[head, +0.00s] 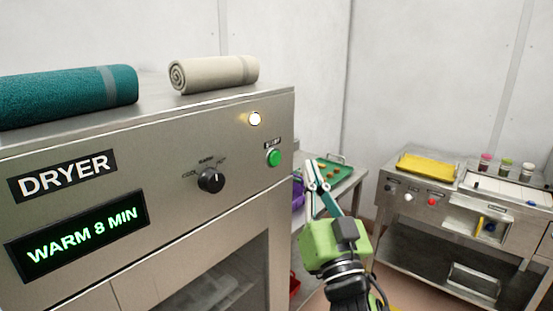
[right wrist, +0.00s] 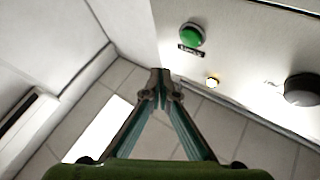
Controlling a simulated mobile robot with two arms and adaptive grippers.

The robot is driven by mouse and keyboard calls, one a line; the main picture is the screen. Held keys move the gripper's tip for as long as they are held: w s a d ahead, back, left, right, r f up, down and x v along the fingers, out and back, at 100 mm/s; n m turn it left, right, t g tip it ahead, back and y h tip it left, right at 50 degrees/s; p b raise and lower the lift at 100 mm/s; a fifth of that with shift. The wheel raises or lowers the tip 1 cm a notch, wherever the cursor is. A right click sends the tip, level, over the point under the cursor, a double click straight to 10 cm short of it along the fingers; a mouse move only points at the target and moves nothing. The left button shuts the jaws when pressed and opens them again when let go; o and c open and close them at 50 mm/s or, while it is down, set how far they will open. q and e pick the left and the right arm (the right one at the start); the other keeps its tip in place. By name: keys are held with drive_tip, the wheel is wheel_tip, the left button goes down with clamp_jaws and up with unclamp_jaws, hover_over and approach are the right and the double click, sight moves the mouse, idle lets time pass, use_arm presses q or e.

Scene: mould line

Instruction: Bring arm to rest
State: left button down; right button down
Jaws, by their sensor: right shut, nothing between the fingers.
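My right gripper (head: 312,168) is raised in front of the dryer's right edge in the head view, apart from the panel. In the right wrist view its fingers (right wrist: 160,76) meet at the tips, with nothing between them. The dryer (head: 230,200) has a green button (head: 274,158), a lit lamp (head: 255,119) and a black knob (head: 211,180). Its display (head: 78,234) reads WARM 8 MIN. The green button (right wrist: 192,35) and knob (right wrist: 302,90) also show in the right wrist view. My left gripper is not in view.
A teal rolled towel (head: 70,96) and a cream rolled towel (head: 213,73) lie on the dryer. A table with a green tray (head: 333,172) stands behind my right gripper. A steel workbench (head: 440,200) with a yellow tray (head: 428,166) and several jars stands at the right.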

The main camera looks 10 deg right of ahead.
drive_tip(key=s+d+f+g+h, duration=0.1)
drive_tip(key=s+d+f+g, duration=0.15)
drive_tip(key=f, duration=0.75)
drive_tip(key=s+d+f+g, duration=0.15)
drive_tip(key=f+g, duration=0.25)
drive_tip(key=f, duration=0.5)
drive_tip(key=s+d+f+g+h, duration=0.15)
drive_tip(key=f+g, duration=0.25)
drive_tip(key=f, duration=0.6)
drive_tip(key=s+a+f+n+g+y, duration=0.15)
drive_tip(key=s+f+g, duration=0.35)
drive_tip(key=s+f, duration=0.55)
drive_tip(key=s+a+f+n+g+y, duration=0.1)
drive_tip(key=s+a+f+n+g, duration=0.15)
drive_tip(key=s+f+g, duration=0.8)
drive_tip(key=s+d+f+t, duration=0.1)
drive_tip(key=s+f+t, duration=0.15)
drive_tip(key=f, duration=1.05)
drive_tip(key=s+f+t, duration=0.2)
drive_tip(key=s+f, duration=0.1)
drive_tip(key=f, duration=0.9)
drive_tip(key=s+d+f+n+g+b, duration=0.1)
drive_tip(key=s+d+f, duration=0.2)
drive_tip(key=s+f, duration=1.2)
drive_tip(key=shift+s+f+b, duration=0.3)
drive_tip(key=shift+s+f, duration=0.1)
drive_tip(key=shift+s, duration=0.4)
